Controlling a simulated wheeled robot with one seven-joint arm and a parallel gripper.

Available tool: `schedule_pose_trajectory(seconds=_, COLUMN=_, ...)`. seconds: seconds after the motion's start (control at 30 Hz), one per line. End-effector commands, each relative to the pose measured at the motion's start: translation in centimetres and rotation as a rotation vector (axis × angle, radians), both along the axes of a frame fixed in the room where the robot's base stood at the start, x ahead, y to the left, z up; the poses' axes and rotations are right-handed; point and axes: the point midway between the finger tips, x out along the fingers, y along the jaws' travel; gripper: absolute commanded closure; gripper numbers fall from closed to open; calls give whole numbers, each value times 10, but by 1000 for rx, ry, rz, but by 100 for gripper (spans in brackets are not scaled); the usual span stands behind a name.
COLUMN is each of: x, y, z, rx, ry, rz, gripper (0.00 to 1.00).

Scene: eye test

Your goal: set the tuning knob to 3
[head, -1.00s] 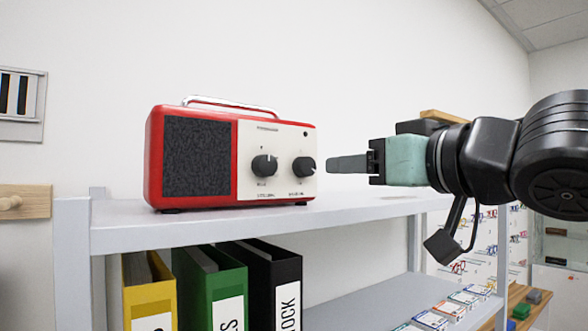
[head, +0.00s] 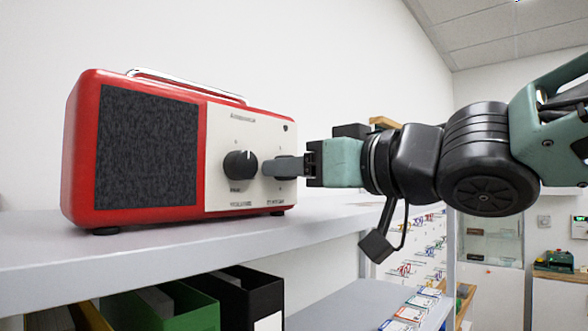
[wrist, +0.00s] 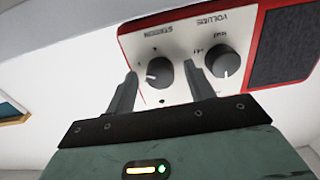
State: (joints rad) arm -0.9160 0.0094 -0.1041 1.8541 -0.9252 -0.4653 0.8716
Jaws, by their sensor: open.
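A red radio (head: 82,150) with a dark speaker panel and a white face stands on the shelf. The wrist view shows its face upside down, with the knob labelled STATION (wrist: 160,72) and the VOLUME knob (wrist: 222,62), which also shows in the head view (head: 240,164). My gripper (head: 283,167) is at the right part of the face and hides the STATION knob in the head view. In the wrist view my open fingers (wrist: 158,80) flank the STATION knob, with gaps on both sides. Its white mark points left in that view. The scale figures are too small to read.
The grey shelf (head: 130,255) carries the radio. Black (head: 258,290) and green (head: 200,308) binders stand below it. The shelf top right of the radio is clear below my arm. A white wall rises behind.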

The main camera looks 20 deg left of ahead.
Motion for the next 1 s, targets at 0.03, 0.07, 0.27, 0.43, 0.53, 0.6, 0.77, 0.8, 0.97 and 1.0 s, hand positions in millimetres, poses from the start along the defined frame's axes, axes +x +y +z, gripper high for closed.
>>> schedule_pose_trajectory(seconds=0.03, x=0, y=0, z=0, rx=0, ry=0, rz=0, gripper=47)
schedule_pose_trajectory(seconds=0.07, x=0, y=0, z=0, rx=0, ry=0, rz=0, gripper=47)
schedule_pose_trajectory(seconds=0.27, x=0, y=0, z=0, rx=0, ry=0, rz=0, gripper=91)
schedule_pose_trajectory(seconds=0.43, x=1, y=0, z=0, rx=-9, ry=-21, rz=-2, gripper=91)
schedule_pose_trajectory(seconds=0.53, x=1, y=-1, z=0, rx=-28, ry=-66, rz=-2, gripper=91)
schedule_pose_trajectory(seconds=0.6, x=1, y=0, z=0, rx=-35, ry=-82, rz=-2, gripper=91)
schedule_pose_trajectory(seconds=0.77, x=1, y=0, z=0, rx=-35, ry=-82, rz=-1, gripper=91)
schedule_pose_trajectory(seconds=0.8, x=1, y=0, z=0, rx=-35, ry=-82, rz=-1, gripper=91)
schedule_pose_trajectory(seconds=0.97, x=1, y=0, z=0, rx=-35, ry=-81, rz=-1, gripper=47)
schedule_pose_trajectory(seconds=1.0, x=0, y=0, z=0, rx=-35, ry=-81, rz=-1, gripper=47)
